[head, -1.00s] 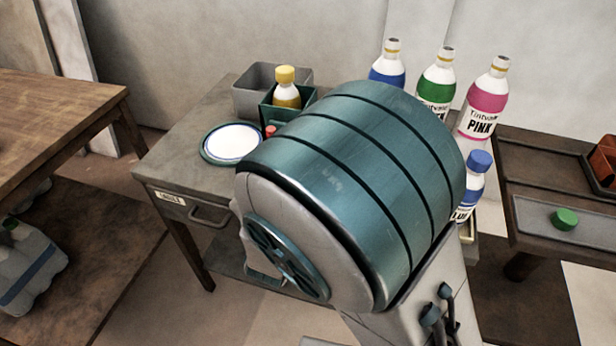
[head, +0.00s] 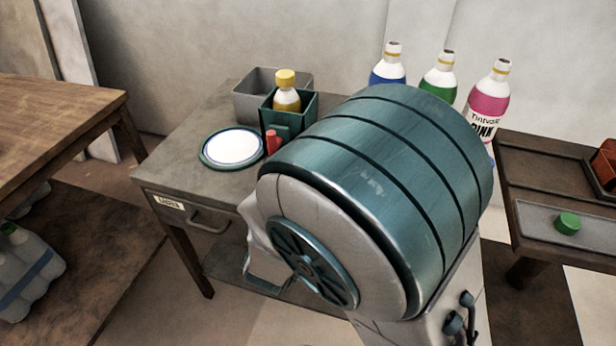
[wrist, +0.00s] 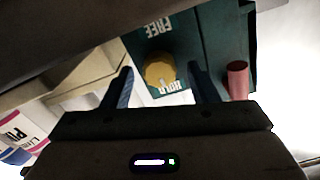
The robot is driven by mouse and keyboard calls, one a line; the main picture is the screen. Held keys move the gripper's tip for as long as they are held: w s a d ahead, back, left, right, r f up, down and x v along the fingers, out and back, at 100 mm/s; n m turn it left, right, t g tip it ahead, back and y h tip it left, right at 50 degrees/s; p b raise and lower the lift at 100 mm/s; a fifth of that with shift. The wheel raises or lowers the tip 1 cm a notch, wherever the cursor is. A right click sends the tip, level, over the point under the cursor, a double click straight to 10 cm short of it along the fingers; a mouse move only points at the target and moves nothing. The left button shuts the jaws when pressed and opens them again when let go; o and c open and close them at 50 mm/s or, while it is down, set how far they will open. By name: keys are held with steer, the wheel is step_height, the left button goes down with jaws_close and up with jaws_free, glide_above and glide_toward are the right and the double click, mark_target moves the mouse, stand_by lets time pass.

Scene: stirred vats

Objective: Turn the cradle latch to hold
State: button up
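The green cradle (head: 305,108) stands on the grey side table, with a yellow-capped bottle (head: 286,92) upright in it. A red peg (head: 272,142) sticks up at its front left. In the wrist view the green panel (wrist: 190,28) carries the words FREE and HOLD, upside down. A round yellow piece (wrist: 160,70) sits beside HOLD; I cannot tell whether it is the latch or the bottle's cap. My gripper (wrist: 161,78) is open, its fingers on either side of the yellow piece in this view; contact cannot be told. The red peg (wrist: 237,80) is outside the fingers. My arm hides the gripper in the head view.
A grey bin (head: 262,92) stands behind the cradle and a white plate (head: 233,147) left of it. Blue, green and pink bottles (head: 488,98) stand at the back right. A tray with a green cap (head: 567,223) lies far right. The table's front left is clear.

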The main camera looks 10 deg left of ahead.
steer(key=s+a+p, duration=0.1)
steer(key=s, duration=1.2)
steer(key=shift+s+p, duration=0.35)
steer(key=shift+s, duration=0.05)
steer(key=w+d+r+n+g+y+p, duration=0.25)
steer(key=w+r+g+y+p, duration=0.45)
steer(key=w+r+p, duration=0.55)
steer(key=s+d+r+g+h+p, duration=0.2)
steer(key=s+d+r, duration=0.1)
steer(key=d, duration=0.5)
steer(key=s+d+r+n+g+h+p, duration=0.1)
steer(key=s+d+r+g+h+p, duration=0.1)
steer(key=d, duration=0.6)
steer(key=s+d+r+g+h+p, duration=0.1)
steer(key=s+d+r+g+p, duration=0.3)
steer(key=s+d+r, duration=0.2)
steer(key=d, duration=0.2)
steer(key=shift+s+d+h, duration=0.25)
steer(key=shift+d+h, duration=0.1)
steer(key=shift+h, duration=0.05)
